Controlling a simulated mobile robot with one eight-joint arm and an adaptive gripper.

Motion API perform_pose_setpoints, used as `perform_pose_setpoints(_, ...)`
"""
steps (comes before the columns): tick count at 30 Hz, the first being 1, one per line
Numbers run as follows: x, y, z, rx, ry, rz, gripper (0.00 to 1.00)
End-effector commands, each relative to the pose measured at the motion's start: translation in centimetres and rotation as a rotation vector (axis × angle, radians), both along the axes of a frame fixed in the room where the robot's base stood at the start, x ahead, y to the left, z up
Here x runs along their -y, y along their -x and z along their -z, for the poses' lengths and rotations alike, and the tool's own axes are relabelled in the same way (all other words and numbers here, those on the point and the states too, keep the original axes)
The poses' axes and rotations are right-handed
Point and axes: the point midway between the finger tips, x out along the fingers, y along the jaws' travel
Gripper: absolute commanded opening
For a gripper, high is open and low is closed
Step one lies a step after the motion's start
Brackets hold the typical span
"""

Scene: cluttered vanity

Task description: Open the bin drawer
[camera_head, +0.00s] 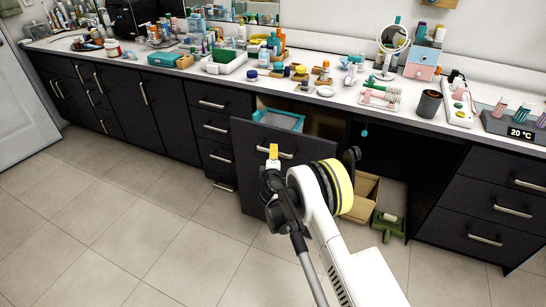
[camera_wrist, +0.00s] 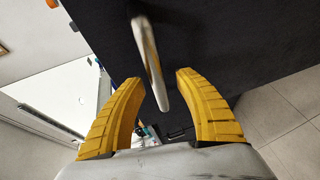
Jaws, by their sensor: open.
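The bin drawer (camera_head: 256,172) is a tall dark front in the vanity. It stands pulled out from the cabinet, and a teal-rimmed bin (camera_head: 278,119) shows behind its top edge. Its silver bar handle (camera_head: 284,155) is partly covered by my gripper in the head view. My gripper (camera_head: 274,152) is at the front of the drawer, by the handle. In the wrist view the yellow fingers (camera_wrist: 148,98) are spread apart, and the end of the handle (camera_wrist: 151,62) lies between and just beyond their tips. I cannot tell whether a finger touches it.
The countertop (camera_head: 340,98) above is crowded with bottles, jars and a round mirror (camera_head: 392,40). Right of the drawer is an open bay with a cardboard box (camera_head: 361,196) and a green object (camera_head: 388,224) on the floor. Tiled floor (camera_head: 130,220) in front is clear.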

Motion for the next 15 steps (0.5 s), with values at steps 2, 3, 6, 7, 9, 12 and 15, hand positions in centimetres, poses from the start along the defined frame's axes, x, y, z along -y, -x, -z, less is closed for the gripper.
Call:
perform_pose_setpoints(2,0.01,-0.15,0.02,0.0,0.0,0.0,0.4)
perform_pose_setpoints(3,0.01,-0.16,-0.01,0.0,0.0,0.0,0.4)
perform_pose_setpoints(6,0.01,-0.14,-0.03,0.0,0.0,0.0,0.4)
perform_pose_setpoints(7,0.01,-0.14,-0.03,0.0,0.0,0.0,0.4)
perform_pose_setpoints(9,0.01,-0.13,-0.04,0.0,0.0,0.0,0.27)
perform_pose_setpoints(12,0.0,-0.13,-0.04,0.0,0.0,0.0,0.0)
perform_pose_setpoints(15,0.0,-0.11,-0.01,0.0,0.0,0.001,0.0)
